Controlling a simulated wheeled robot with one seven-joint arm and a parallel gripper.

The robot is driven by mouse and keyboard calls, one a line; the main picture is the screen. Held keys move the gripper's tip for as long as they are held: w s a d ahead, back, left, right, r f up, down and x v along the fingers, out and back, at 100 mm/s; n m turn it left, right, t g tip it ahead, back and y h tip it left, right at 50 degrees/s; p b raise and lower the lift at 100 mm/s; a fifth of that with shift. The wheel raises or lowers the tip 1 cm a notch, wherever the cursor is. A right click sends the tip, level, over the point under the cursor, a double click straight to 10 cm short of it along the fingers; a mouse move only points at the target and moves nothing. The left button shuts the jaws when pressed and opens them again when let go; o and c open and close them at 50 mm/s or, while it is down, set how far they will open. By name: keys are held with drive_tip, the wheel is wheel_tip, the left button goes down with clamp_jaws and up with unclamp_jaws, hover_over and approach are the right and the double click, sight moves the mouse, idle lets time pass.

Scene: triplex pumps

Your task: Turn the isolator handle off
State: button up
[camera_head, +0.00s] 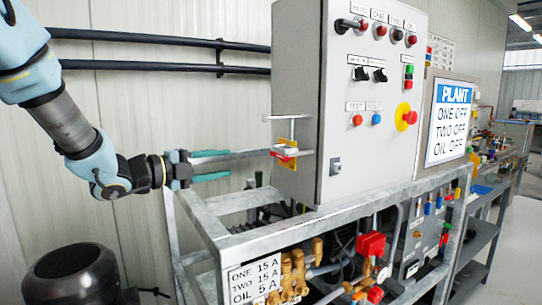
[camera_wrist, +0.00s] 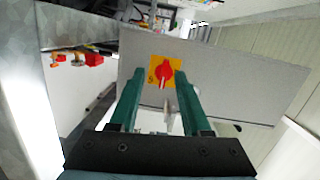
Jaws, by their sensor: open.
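The isolator handle is a red rotary knob (camera_wrist: 164,71) on a square yellow plate (camera_wrist: 154,63), on the grey side wall of the control cabinet. In the wrist view the knob's narrow end points roughly down the picture. In the head view the red and yellow isolator (camera_head: 285,151) is partly hidden by a metal bracket (camera_head: 293,153). My gripper (camera_head: 230,164) is open and empty, to the left of the isolator and pointing at it, with a gap between. In the wrist view its green fingers (camera_wrist: 160,88) stand on either side of the knob.
The cabinet front (camera_head: 365,110) carries switches, buttons and a red emergency stop (camera_head: 409,117). A sign (camera_head: 450,122) reads PLANT, ONE OFF, TWO OFF, OIL OFF. A metal frame (camera_head: 207,222) with pumps lies below. Black pipes (camera_head: 150,66) run along the wall behind.

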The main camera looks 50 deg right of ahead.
sight(276, 156)
drive_tip(key=s+d+m+p, duration=0.1)
drive_tip(key=s+d, duration=0.1)
drive_tip(key=d, duration=0.1)
drive_tip(key=s+d+g+p, duration=0.1)
drive_tip(key=s+d, duration=0.2)
drive_tip(key=s+d+r+m+g+p, duration=0.1)
drive_tip(key=s+d+p, duration=0.1)
drive_tip(key=d, duration=0.1)
drive_tip(key=shift+s+d+r+m, duration=0.1)
drive_tip(key=shift+s+d+m, duration=0.05)
drive_tip(key=shift+d+m, duration=0.15)
drive_tip(key=shift+s+d, duration=0.2)
drive_tip(key=shift+d, duration=0.5)
clamp_jaws()
